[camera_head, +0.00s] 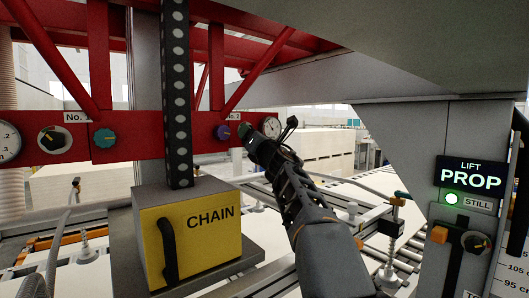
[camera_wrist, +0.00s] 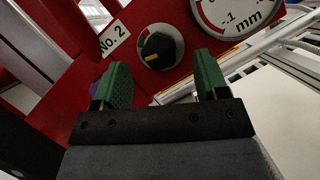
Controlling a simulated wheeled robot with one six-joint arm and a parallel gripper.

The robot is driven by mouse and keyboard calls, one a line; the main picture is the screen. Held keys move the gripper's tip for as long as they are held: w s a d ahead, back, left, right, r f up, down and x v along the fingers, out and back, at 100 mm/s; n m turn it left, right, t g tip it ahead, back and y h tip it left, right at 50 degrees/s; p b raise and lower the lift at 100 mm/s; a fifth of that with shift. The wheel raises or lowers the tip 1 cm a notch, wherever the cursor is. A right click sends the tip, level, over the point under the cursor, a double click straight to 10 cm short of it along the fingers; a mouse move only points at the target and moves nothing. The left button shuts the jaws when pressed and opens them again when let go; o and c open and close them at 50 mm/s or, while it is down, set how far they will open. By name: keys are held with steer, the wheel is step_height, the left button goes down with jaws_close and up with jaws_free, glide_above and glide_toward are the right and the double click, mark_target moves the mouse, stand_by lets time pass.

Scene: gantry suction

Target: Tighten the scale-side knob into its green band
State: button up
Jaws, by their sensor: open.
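In the wrist view, a black knob (camera_wrist: 157,50) with a yellow pointer sits on a red beam beside the No. 2 label. A small red and green band lies at its upper left; the yellow mark is at its lower left, apart from the green. My gripper (camera_wrist: 163,66) is open, its green fingers on either side of the knob's picture; contact is not visible. In the head view, my gripper (camera_head: 246,133) is at the beam and hides this knob. Another dark knob (camera_head: 475,242) sits beside a centimetre scale (camera_head: 515,268) at the right. Its band is not clear.
A dial gauge in mm (camera_wrist: 237,12) is close to the right finger. The purple knob (camera_head: 222,132) is just left of my gripper. A yellow CHAIN box (camera_head: 205,235) and vertical chain stand in front. The LIFT sign (camera_head: 470,177) reads PROP and STILL.

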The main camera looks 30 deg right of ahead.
steer(key=b+v, duration=0.4)
steer(key=v, duration=0.8)
steer(key=shift+d, duration=0.1)
